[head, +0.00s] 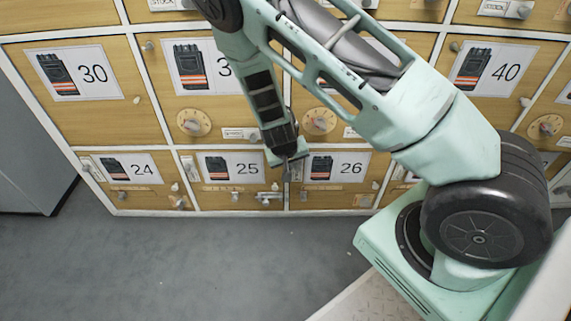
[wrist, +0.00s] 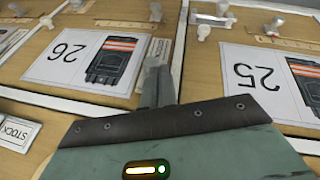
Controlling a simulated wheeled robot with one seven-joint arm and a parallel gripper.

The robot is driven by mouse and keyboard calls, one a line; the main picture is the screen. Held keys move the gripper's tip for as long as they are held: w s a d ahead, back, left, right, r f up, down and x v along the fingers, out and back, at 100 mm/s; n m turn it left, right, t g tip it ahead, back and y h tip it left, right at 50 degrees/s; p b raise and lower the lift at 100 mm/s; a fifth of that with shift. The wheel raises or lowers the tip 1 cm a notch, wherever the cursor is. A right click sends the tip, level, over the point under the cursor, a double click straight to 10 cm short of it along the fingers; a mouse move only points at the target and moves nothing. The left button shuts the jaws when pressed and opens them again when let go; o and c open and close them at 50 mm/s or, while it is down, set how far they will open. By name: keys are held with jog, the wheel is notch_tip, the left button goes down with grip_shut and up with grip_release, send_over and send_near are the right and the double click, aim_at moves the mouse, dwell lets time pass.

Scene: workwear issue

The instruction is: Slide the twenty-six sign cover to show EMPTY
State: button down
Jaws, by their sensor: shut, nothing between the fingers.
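Door 26 (head: 366,192) is in the bottom row, its label card (head: 340,166) showing a black device with an orange stripe. In the wrist view the same card (wrist: 85,58) appears upside down. A narrow upright sign strip (wrist: 164,46) lies between that card and door 25's edge; its wording is unreadable. My gripper (head: 288,174) is shut and empty in front of the seam between doors 25 and 26. In the wrist view its fingertips (wrist: 157,72) overlap the end of the strip; I cannot tell whether they touch it. They partly hide the strip.
Door 25's card (wrist: 268,78) lies right of my fingers in the wrist view. Small knobs and latches (head: 268,196) stick out from the doors. A STOCK sign (wrist: 16,132) is on a neighbouring door. The grey floor (head: 210,260) before the cabinet is clear.

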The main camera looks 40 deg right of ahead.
dwell(0.3)
notch_tip(320, 180, down, 6)
jog(key=b, duration=0.1)
jog(key=shift+f, duration=0.25)
